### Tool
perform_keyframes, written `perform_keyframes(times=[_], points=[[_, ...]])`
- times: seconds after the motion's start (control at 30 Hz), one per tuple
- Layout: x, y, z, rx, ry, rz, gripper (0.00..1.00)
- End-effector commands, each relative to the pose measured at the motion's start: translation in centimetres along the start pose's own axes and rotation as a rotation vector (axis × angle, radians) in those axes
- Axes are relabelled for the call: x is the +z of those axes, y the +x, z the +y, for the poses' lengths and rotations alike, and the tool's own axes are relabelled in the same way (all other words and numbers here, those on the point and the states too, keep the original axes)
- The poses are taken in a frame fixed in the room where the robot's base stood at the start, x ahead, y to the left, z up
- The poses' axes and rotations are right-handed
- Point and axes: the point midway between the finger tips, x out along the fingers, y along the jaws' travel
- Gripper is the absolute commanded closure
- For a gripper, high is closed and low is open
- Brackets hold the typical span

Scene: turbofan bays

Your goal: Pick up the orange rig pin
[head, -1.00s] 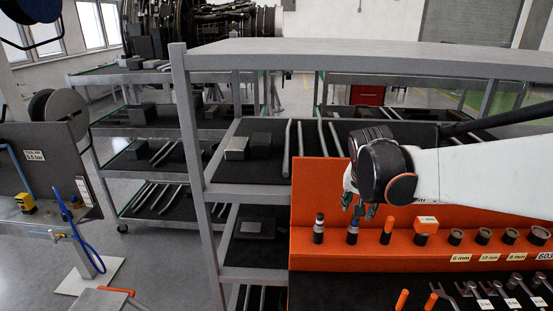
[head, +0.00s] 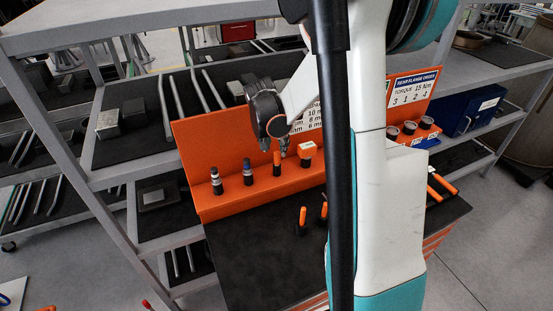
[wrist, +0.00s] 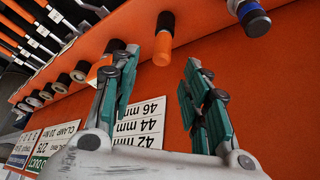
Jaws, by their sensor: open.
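The orange rig pin (head: 276,158) stands upright in a black socket on the ledge of the orange rack, between a blue-topped pin (head: 247,170) and an orange block with a white label (head: 306,151). My gripper (head: 278,147) is just above and behind it, fingers down. In the wrist view the orange pin (wrist: 162,48) shows just past the open fingers (wrist: 160,64), lined up with the gap between them. Nothing is held. The labelled block (wrist: 101,68) is partly hidden behind the left finger; the blue-topped pin (wrist: 252,18) is beyond the right one.
Orange-handled tools (head: 303,216) stand on the black mat (head: 255,255) in front. The rack's back panel (head: 190,143) rises close to my gripper. A grey shelf (head: 110,25) is behind. My arm hides part of the rack.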

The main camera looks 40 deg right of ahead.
Motion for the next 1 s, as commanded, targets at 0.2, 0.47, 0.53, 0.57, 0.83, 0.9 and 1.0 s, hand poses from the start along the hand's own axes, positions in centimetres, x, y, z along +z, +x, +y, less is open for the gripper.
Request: perform_keyframes(times=[0.2,0.47,0.53,0.57,0.83,0.9,1.0], points=[[0.0,1.0,0.0,0.0,0.0,0.0,0.57],[0.0,3.9,-0.2,0.0,0.0,0.0,0.57],[0.0,4.7,-0.2,-0.001,0.001,0.0,0.57],[0.1,4.9,-0.1,-0.001,0.001,0.0,0.57],[0.1,5.7,-0.1,-0.001,0.0,0.0,0.57],[0.1,5.7,-0.1,-0.001,0.0,0.0,0.57],[0.1,5.7,-0.1,-0.001,0.0,0.0,0.71]])
